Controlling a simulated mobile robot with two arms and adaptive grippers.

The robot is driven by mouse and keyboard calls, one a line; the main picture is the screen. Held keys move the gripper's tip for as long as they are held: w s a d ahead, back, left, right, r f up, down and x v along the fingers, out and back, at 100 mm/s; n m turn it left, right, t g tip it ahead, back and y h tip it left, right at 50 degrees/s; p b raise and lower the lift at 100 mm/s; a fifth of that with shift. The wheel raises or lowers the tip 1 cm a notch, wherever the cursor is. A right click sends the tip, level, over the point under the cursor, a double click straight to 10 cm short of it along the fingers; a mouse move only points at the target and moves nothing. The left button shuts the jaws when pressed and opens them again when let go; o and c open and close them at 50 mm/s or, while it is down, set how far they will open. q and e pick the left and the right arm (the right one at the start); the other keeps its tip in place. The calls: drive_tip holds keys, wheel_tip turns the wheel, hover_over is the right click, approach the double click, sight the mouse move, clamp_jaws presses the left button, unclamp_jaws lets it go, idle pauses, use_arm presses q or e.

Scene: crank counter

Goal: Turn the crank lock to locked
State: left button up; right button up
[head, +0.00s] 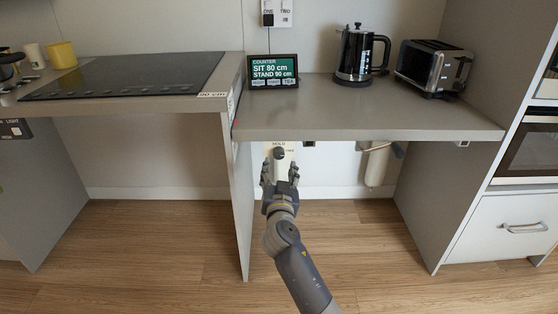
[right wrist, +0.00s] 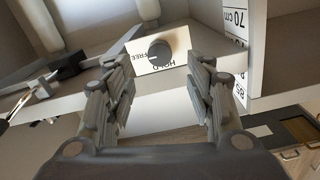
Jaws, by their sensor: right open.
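The crank lock is a dark round knob (right wrist: 159,52) on a pale plate (right wrist: 143,68) under the counter. In the right wrist view the plate reads upside down, with FREE at the knob's left and HOLD below it. A small pale mark on the knob appears to face the FREE side. In the head view the knob (head: 279,152) shows just beyond my right gripper (head: 280,170). My right gripper, also in the right wrist view (right wrist: 160,88), is open and empty, its fingers either side of the knob and apparently short of it. My left gripper is out of view.
The counter (head: 365,122) overhangs the knob and holds a sign (head: 273,70), a kettle (head: 360,55) and a toaster (head: 433,68). A crank handle (head: 385,148) hangs under it at right. A side panel (head: 237,190) stands close left of my right gripper.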

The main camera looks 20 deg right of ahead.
sight(279, 155)
drive_tip(key=x, duration=0.6)
drive_tip(key=shift+w+d+f+b, duration=0.1)
drive_tip(key=shift+w+b, duration=0.2)
drive_tip(key=shift+b, duration=0.1)
drive_tip(key=c, duration=1.1)
